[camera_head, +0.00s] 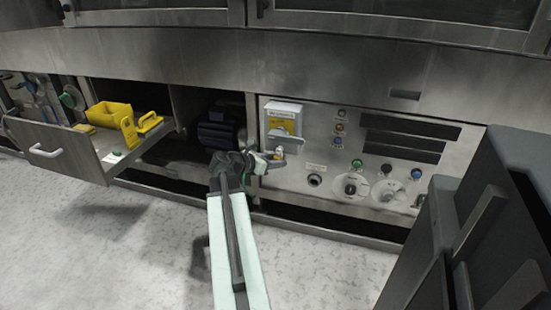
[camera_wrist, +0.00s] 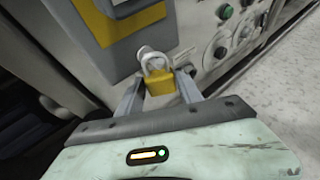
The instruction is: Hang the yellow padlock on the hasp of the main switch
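The yellow padlock (camera_wrist: 161,83) is between the two fingers of my gripper (camera_wrist: 160,88) in the wrist view, its body down and its grey shackle up. The shackle overlaps the pale rounded hasp end (camera_wrist: 146,52) below the yellow switch plate; whether it passes through the hasp is unclear. The fingers lie close against both sides of the padlock and look shut on it. In the head view, my gripper (camera_head: 267,161) is just below the main switch (camera_head: 282,121), a white box with a yellow plate. The padlock is small and hard to make out there.
An open drawer (camera_head: 57,150) at the left holds a yellow bin (camera_head: 109,115) and other yellow pieces. The control panel (camera_head: 325,170) has several buttons and knobs right of the switch. A dark cabinet (camera_head: 500,210) stands at the right. The floor (camera_head: 320,270) in front is clear.

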